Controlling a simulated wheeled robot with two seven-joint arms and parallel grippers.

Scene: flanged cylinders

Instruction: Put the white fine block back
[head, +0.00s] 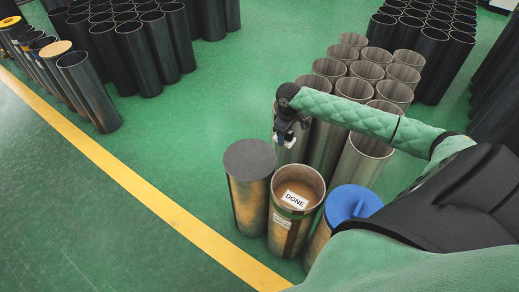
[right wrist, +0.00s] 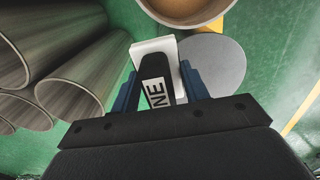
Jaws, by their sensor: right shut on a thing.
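My right gripper (head: 287,128) hangs above the floor, just behind the front cylinders. It is shut on a white block (head: 289,142), which also shows between the blue fingers in the right wrist view (right wrist: 153,48). Part of a label ending in "NE" is visible there; a dark part hides some of the block. A second white block (head: 297,198), marked "DONE", lies on the brown inset top of the middle front cylinder (head: 291,232). My left gripper is not in view.
A grey-topped cylinder (head: 250,160) stands left of the middle one, a blue-topped one (head: 352,203) right of it. Open grey tubes (head: 365,140) crowd behind. Dark tubes (head: 150,45) stand at the back left. Green floor left of the front cylinders is clear up to the yellow line (head: 140,185).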

